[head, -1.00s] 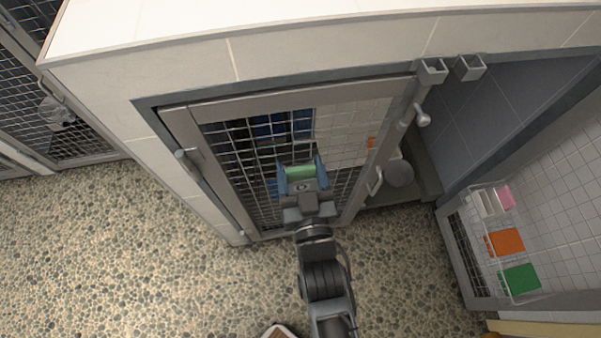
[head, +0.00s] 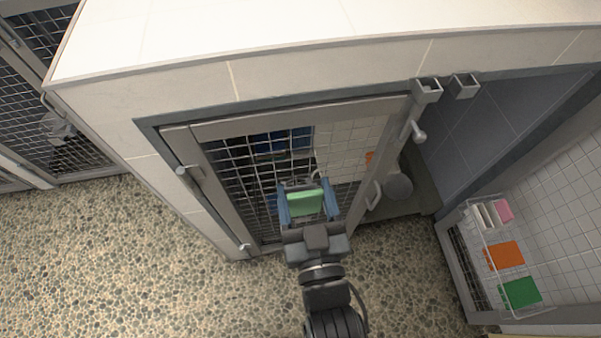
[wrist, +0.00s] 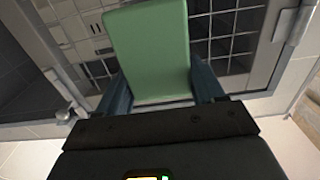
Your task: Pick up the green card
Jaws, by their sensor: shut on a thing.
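A flat pale green card (head: 306,203) is between the blue fingers of my gripper (head: 307,198), which is shut on it. The gripper (wrist: 160,90) hides the card's lower end. My gripper is in front of the kennel's mesh door (head: 250,165), with the card clear of the floor.
The mesh door has a grey frame and a handle (head: 373,195). At right, a wire rack (head: 478,243) holds a darker green flat piece (head: 520,292), an orange one (head: 505,255) and a pink item (head: 504,210). Open pebbled floor (head: 130,260) lies at left.

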